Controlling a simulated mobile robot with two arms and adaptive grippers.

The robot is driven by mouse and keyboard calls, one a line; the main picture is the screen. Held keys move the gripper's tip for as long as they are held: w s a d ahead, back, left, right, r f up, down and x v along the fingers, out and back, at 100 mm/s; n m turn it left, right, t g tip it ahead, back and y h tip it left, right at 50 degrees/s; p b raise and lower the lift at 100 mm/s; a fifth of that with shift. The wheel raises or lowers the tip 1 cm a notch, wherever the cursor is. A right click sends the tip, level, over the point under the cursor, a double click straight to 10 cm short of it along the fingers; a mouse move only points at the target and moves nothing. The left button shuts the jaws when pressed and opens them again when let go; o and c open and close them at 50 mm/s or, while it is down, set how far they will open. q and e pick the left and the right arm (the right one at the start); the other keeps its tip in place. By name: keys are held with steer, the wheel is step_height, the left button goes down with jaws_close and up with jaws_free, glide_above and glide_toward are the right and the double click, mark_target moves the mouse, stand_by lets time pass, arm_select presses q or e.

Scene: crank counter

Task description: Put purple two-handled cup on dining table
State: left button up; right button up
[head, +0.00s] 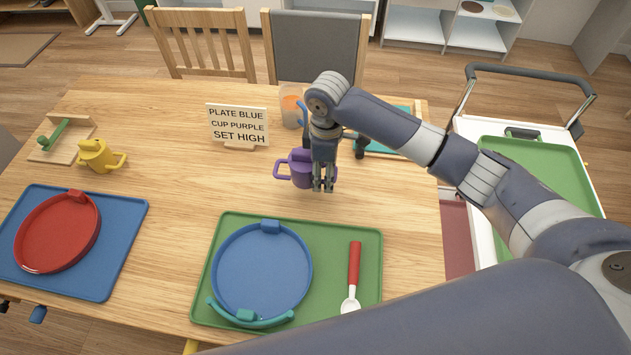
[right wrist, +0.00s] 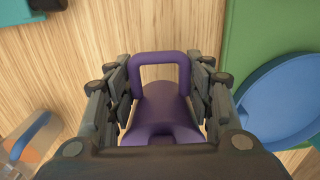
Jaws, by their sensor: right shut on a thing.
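The purple two-handled cup (head: 299,168) is over the wooden dining table (head: 180,190), behind the green mat. One handle sticks out to its left in the head view. My right gripper (head: 323,188) points down and is shut on the cup, partly covering its right side. In the right wrist view the cup (right wrist: 165,112) sits between the fingers of my right gripper (right wrist: 163,108), with one handle toward the top. I cannot tell whether the cup touches the table or hangs just above it. My left gripper is out of view.
A green mat (head: 345,225) holds a blue plate (head: 262,275) and a red-handled spoon (head: 353,275). A blue mat (head: 125,225) holds a red plate (head: 58,232). A yellow cup (head: 97,155), a sign (head: 237,125) and an orange-filled glass (head: 291,107) stand farther back. The middle-left tabletop is clear.

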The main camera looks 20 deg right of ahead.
mark_target(324, 193)
steer(key=shift+f, duration=2.95)
steer(key=shift+f, duration=0.15)
steer(key=o, duration=1.3)
steer(key=shift+c, duration=0.2)
step_height(324, 193, up, 12)
